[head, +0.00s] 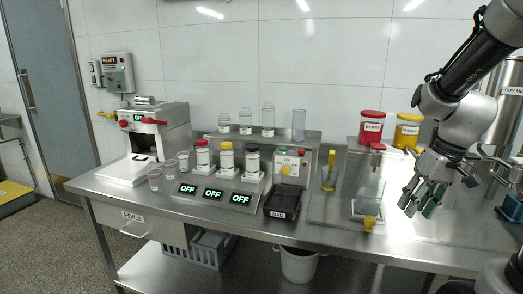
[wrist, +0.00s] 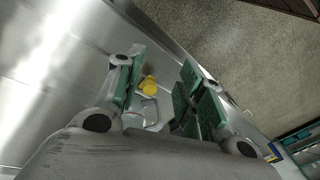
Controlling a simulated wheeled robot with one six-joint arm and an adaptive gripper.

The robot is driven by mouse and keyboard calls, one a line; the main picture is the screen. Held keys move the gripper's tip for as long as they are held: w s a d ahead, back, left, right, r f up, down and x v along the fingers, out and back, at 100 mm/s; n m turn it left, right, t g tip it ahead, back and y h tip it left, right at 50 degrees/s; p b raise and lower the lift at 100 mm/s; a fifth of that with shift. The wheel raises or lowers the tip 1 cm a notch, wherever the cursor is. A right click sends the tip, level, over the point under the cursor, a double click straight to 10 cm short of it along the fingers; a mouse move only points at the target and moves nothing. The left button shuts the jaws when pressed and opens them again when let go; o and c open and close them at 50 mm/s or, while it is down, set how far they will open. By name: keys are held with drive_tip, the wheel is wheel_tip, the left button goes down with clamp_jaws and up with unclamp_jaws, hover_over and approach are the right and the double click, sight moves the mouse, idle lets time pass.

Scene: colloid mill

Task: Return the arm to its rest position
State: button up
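My gripper (head: 423,201) hangs at the right of the head view, above the right part of the steel bench (head: 460,240). Its fingers point down and are spread apart, with nothing between them. In the wrist view my gripper (wrist: 160,95) shows two green-padded fingers with a clear gap. A yellow knob (wrist: 148,85) and part of a clear vessel show beyond the gap. My arm reaches in from the upper right, raised above the bench and touching nothing that I can see.
A clear vessel (head: 370,190) with a red top and yellow knob (head: 369,222) stands just left of my gripper. Red (head: 371,127) and yellow (head: 407,131) canisters stand behind. A soy milk tank (head: 503,110) is at the right. Open floor (wrist: 250,50) lies beyond the bench edge.

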drive_tip(key=s+a+r+m+t+h, duration=0.1)
drive_tip(key=s+a+r+t+h, duration=0.1)
drive_tip(key=s+r, duration=0.6)
drive_tip(key=shift+s+r+t, duration=0.35)
drive_tip(key=shift+s+t, duration=0.35)
drive_tip(key=shift+s, duration=1.35)
